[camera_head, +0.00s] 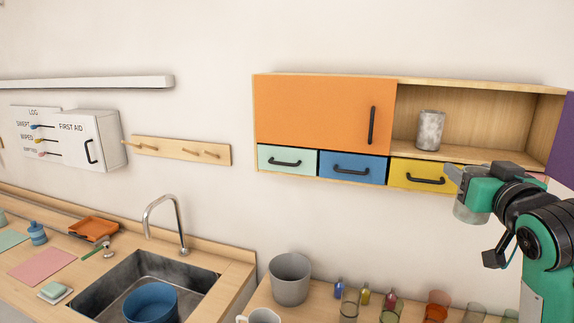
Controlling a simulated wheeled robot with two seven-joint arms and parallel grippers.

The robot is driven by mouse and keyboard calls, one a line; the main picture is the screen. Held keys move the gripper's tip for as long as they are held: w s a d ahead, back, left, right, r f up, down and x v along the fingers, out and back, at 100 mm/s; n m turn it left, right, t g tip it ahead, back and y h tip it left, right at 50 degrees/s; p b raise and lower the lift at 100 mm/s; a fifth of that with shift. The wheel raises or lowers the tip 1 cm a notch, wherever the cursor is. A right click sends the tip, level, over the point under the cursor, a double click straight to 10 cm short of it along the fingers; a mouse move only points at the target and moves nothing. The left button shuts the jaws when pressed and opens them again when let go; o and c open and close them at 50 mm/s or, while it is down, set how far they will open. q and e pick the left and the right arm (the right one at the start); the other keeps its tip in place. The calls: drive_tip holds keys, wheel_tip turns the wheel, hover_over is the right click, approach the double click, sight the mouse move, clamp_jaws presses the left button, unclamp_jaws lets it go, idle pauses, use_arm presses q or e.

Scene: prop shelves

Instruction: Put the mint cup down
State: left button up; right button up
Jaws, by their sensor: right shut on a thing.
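My left gripper is out of view.
Several tinted glasses, including an orange one (437,306), and small bottles stand on the right counter (262,302) below, beside a grey pot (290,279). A mottled grey canister (430,130) stands in the open shelf (480,156). A sink (205,281) holds a blue pot (150,303).

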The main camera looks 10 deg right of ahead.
drive_tip(key=w+a+f+y, duration=0.1)
drive_tip(key=w+a+f, duration=0.15)
drive_tip(key=f, duration=0.45)
drive_tip(key=w+a+f+n, duration=0.1)
drive_tip(key=a+f, duration=0.2)
drive_tip(key=f, duration=0.5)
drive_tip(key=w+a+f+y, duration=0.1)
drive_tip(key=w+a+f, duration=0.15)
drive_tip(key=f, duration=0.45)
drive_tip(key=s+a+f+y, duration=0.1)
drive_tip(key=s+a+f, duration=0.5)
drive_tip(key=f, duration=0.2)
drive_tip(key=s+a+f+n, duration=0.1)
drive_tip(key=s+a+f, duration=0.4)
drive_tip(key=f, duration=0.4)
drive_tip(key=shift+s+a+f+n+y, duration=0.2)
drive_tip(key=shift+s+a+n+y, duration=0.1)
drive_tip(key=shift+s+a+y, duration=0.1)
drive_tip(key=shift+w, duration=0.1)
